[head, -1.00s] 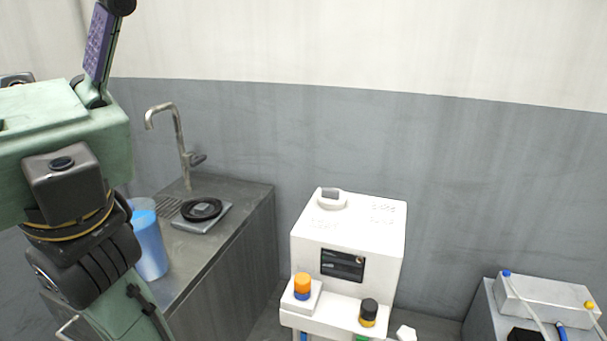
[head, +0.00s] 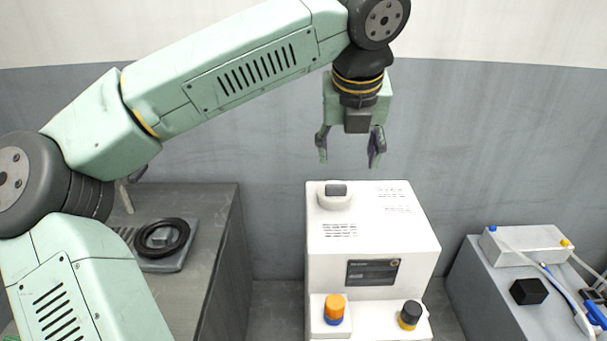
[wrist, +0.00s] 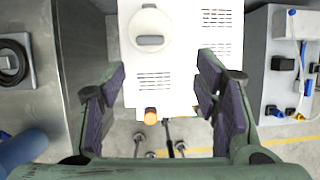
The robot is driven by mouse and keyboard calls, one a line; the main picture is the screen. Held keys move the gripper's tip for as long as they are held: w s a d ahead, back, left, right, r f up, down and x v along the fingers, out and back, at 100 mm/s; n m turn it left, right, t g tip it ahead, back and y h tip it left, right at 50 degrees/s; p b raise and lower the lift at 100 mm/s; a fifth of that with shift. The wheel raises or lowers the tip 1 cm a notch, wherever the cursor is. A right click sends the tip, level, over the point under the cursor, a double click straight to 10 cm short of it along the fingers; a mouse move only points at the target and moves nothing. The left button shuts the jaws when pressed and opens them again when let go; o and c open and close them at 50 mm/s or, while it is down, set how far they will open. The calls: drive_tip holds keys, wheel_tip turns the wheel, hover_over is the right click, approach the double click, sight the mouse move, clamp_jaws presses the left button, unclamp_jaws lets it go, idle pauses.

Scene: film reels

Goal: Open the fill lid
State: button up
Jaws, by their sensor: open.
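The white machine (head: 372,229) stands against the grey wall in the head view, with printed text on its top. The fill lid (head: 335,196) is a round white cap with a dark grey grip bar at the back left of that top, and it looks seated. In the wrist view the lid (wrist: 150,28) lies beyond my fingertips, near the top, its grip bar running left to right. My gripper (head: 349,150) points down, open and empty, above the back of the machine and a little right of the lid. It also shows in the wrist view (wrist: 166,84), its fingers apart and touching nothing.
An orange-topped bottle (head: 334,308) and a black-topped bottle (head: 410,314) stand on the machine's front ledge. A steel counter (head: 213,222) with a black ring (head: 162,237) is at left. A grey unit (head: 505,297) with tubes and a black cube (head: 528,291) is at right.

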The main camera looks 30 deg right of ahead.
sight(337, 186)
drive_tip(key=shift+y, duration=0.4)
drive_tip(key=x, duration=0.3)
drive_tip(key=p+x, duration=0.1)
drive_tip(key=x, duration=0.3)
drive_tip(key=w+p+x, duration=0.1)
drive_tip(key=x, duration=0.3)
drive_tip(key=shift+s+a+r, duration=0.1)
drive_tip(key=shift+a+r, duration=0.05)
drive_tip(key=shift+a, duration=0.1)
drive_tip(key=shift+c, duration=0.2)
clamp_jaws()
